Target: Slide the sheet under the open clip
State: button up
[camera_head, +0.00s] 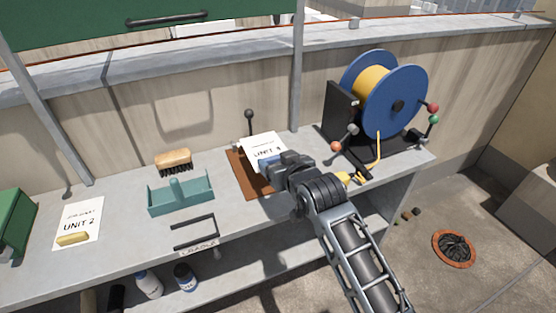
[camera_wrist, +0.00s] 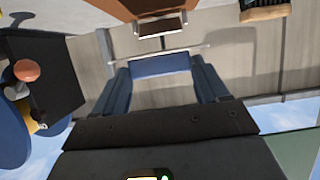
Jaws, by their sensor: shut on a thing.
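The white sheet (camera_head: 262,144), marked "UNIT 4", is over the brown clipboard (camera_head: 241,172). My gripper (camera_head: 268,163) is shut on the sheet's near edge. In the wrist view my gripper (camera_wrist: 160,78) has its two blue fingers on either side of a blue piece (camera_wrist: 160,66), and the sheet (camera_wrist: 188,50) shows as a thin pale line beyond it. The clipboard (camera_wrist: 120,8) and its metal clip (camera_wrist: 161,26) are past that line. A black-knobbed lever (camera_head: 249,116) stands upright at the board's far end. The sheet hides the clip in the head view; I cannot tell whether they touch.
The blue reel (camera_head: 400,100) with yellow hose stands close on the right. Left are a teal tray (camera_head: 180,197), a brush (camera_head: 173,160), a "UNIT 2" sheet (camera_head: 82,215) under a yellow block, and a green box (camera_head: 12,225).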

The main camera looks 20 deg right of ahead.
jog(key=shift+f+b, duration=3.05)
jog(key=shift+f, duration=0.8)
jog(key=shift+w+f+b, duration=0.15)
jog(key=shift+w+b, duration=0.75)
jog(key=shift+w, duration=1.35)
jog(key=shift+f, duration=0.5)
jog(key=o, duration=1.1)
